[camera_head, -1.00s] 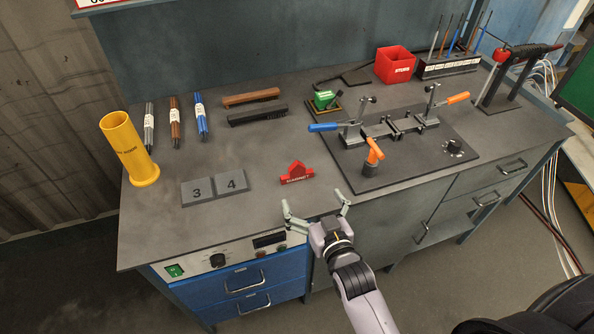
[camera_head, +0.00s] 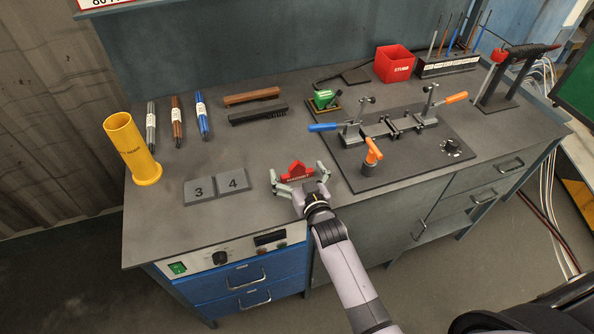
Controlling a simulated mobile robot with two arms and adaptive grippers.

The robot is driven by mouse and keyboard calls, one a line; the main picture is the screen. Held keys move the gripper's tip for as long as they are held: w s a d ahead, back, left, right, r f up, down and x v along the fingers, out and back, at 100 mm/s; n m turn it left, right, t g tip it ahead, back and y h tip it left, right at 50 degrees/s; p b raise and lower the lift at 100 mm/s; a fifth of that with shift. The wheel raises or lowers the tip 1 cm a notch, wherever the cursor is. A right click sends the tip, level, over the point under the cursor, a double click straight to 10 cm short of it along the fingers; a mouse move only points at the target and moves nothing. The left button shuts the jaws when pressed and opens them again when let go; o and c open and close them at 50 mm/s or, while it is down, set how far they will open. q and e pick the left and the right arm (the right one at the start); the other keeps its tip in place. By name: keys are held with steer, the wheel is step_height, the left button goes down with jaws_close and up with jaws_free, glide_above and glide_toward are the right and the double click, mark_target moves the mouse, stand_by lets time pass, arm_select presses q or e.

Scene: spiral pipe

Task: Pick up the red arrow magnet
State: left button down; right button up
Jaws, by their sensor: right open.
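The red arrow magnet (camera_head: 296,170) lies on the grey workbench (camera_head: 255,150), near its front edge, with its pointed side away from me. My right gripper (camera_head: 299,174) is open, with one finger on the left of the magnet and one on the right. Its palm is just in front of the magnet and hides part of its lower edge. I cannot tell whether the fingers touch it. My left gripper is not in view.
Grey plates marked 3 and 4 (camera_head: 216,187) lie left of the magnet. Brushes (camera_head: 257,115) lie behind it. A black fixture plate (camera_head: 405,160) with clamps stands to the right. A yellow tube (camera_head: 132,150) stands at far left. A red box (camera_head: 394,64) is at the back.

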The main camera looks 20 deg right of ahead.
steer(key=shift+r, duration=0.1)
steer(key=c, duration=1.5)
